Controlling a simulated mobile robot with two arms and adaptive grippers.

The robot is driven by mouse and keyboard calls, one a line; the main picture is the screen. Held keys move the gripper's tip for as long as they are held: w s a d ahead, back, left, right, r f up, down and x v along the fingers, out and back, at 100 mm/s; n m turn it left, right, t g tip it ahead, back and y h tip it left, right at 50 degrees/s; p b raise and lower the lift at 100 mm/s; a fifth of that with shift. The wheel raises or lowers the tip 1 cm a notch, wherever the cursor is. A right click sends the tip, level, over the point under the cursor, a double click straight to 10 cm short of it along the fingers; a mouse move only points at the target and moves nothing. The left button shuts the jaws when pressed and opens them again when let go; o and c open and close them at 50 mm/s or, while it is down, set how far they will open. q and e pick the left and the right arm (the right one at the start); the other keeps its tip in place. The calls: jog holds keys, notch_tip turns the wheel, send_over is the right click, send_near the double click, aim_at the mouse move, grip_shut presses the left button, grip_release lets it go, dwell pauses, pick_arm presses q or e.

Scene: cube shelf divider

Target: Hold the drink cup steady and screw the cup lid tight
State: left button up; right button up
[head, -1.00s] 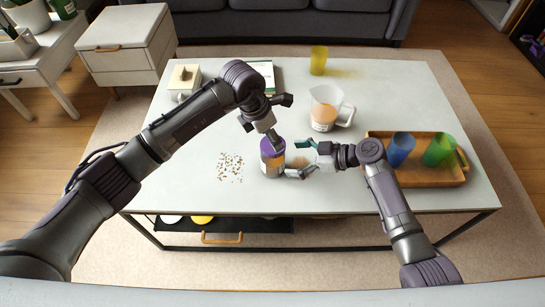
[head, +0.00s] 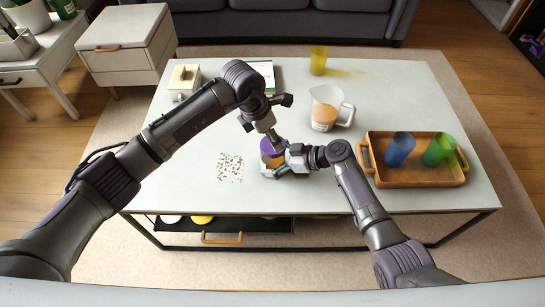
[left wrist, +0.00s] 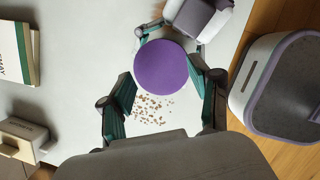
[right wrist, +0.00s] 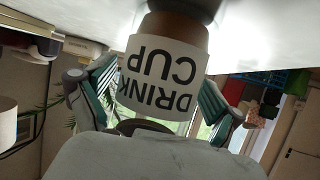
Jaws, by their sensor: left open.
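The drink cup stands upright on the table with an orange-brown body and a white label (right wrist: 160,78) that reads DRINK CUP in the right wrist view. Its round purple lid (left wrist: 167,67) is seen from above in the left wrist view and sits on the cup in the head view (head: 271,146). My left gripper (left wrist: 168,88) is open above the lid, pointing down, its fingers apart at the lid's sides. My right gripper (right wrist: 157,100) is level, with its fingers on either side of the cup body; they look spread, and contact is not clear.
Scattered brown bits (head: 230,167) lie left of the cup. A measuring jug (head: 324,110) stands behind right, and a yellow cup (head: 318,60) at the back. A wooden tray (head: 425,179) holds blue and green cups at the right. The front of the table is clear.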

jog(key=c, duration=1)
jog(key=shift+o, duration=0.2)
pick_arm(q)
jog(key=shift+f, duration=0.1)
pick_arm(e)
jog(key=shift+s+f, duration=0.1)
jog(key=shift+f, duration=0.1)
jog(key=o, duration=0.4)
jog(key=c, duration=0.5)
jog(key=shift+c, duration=0.2)
pick_arm(q)
jog(key=o, duration=0.6)
jog(key=shift+c, duration=0.2)
